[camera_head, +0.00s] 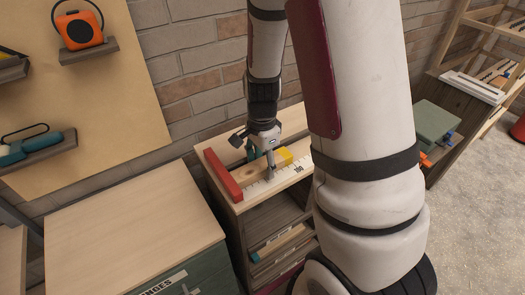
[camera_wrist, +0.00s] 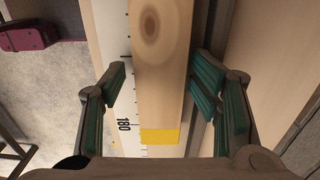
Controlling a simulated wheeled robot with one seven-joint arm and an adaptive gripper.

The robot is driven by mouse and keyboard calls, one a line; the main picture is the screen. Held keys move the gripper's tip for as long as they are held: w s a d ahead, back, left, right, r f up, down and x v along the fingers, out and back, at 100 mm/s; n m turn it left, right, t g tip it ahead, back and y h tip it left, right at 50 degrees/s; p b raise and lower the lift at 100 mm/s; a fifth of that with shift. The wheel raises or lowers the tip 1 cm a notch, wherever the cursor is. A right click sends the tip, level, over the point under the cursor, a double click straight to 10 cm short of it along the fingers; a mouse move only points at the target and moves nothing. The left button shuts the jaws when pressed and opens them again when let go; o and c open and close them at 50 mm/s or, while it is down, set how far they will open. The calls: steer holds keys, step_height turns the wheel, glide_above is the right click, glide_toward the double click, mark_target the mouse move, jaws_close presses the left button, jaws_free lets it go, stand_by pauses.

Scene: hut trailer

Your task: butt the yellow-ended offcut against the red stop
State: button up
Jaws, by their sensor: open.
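The red stop (camera_head: 222,175) is a long red bar across the left end of the bench top in the head view. The offcut (camera_wrist: 160,60) is a pale wooden block with a dark knot; its yellow end (camera_wrist: 160,136) is nearest the camera in the wrist view. In the head view the yellow end (camera_head: 284,157) is on the side away from the stop. My gripper (camera_wrist: 160,82) is open, with a green-padded finger on either side of the offcut. It also shows from above in the head view (camera_head: 268,172), partly hiding the offcut.
A white ruler (camera_wrist: 120,105) with black marks lies along the offcut. The bench (camera_head: 240,206) has shelves below. A wooden-topped cabinet (camera_head: 130,225) stands at left, and a brick wall (camera_head: 190,70) is behind. My arm hides the bench's right part.

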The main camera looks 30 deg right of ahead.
step_height(320, 180, up, 12)
steer(key=f, duration=0.1)
step_height(320, 180, up, 9)
steer(key=n+t, duration=0.3)
steer(key=n, duration=0.5)
glide_above(262, 164)
steer(key=s+a, duration=0.4)
steer(key=a, duration=0.1)
steer(key=s+a+r+n+t+b, duration=0.1)
steer(key=s+a+r+n+t, duration=0.1)
steer(key=s+a+r+n, duration=0.2)
steer(key=s+r+n, duration=0.2)
steer(key=s+n, duration=0.2)
steer(key=n, duration=0.2)
steer(key=shift+s+t, duration=0.3)
